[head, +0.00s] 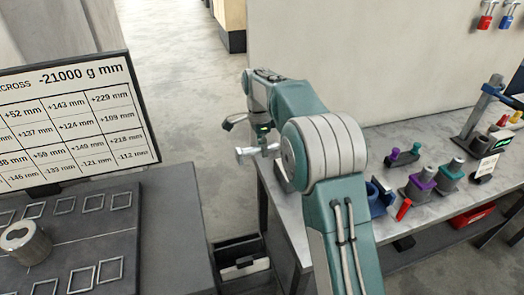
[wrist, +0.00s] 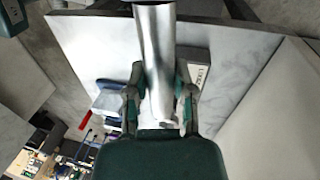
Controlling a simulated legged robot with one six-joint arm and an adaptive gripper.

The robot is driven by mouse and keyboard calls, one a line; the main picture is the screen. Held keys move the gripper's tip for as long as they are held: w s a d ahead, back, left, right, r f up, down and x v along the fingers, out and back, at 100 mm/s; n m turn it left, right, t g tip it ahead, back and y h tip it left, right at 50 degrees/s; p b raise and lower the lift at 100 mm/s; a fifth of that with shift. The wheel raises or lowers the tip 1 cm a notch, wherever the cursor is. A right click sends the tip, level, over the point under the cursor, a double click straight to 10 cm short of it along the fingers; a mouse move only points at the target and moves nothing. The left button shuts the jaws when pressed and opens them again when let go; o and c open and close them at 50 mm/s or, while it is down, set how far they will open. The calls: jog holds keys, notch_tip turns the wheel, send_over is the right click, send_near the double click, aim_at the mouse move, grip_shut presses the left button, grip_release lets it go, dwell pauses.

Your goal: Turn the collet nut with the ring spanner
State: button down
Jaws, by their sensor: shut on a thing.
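My gripper (head: 262,142) is in the middle of the head view, beyond my arm's large joint and by the left end of the bench. In the wrist view my gripper (wrist: 160,95) has a finger on either side of a smooth silver bar (wrist: 155,35) and is shut on it. In the head view the silver bar (head: 246,154) shows as a short crosswise piece, clear of the bench top. I cannot tell whether this bar is the ring spanner. I cannot make out the collet nut for certain; several coloured tool holders (head: 420,184) stand on the bench.
The grey bench (head: 400,135) also carries a blue holder (head: 380,198), a red-handled item (head: 404,209) and a post stand (head: 483,105). At left, a number display (head: 70,120) stands behind a dark table (head: 140,240) with a metal cylinder (head: 25,243). Open floor (head: 180,100) lies between.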

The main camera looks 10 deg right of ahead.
jog(key=shift+r, duration=1.7)
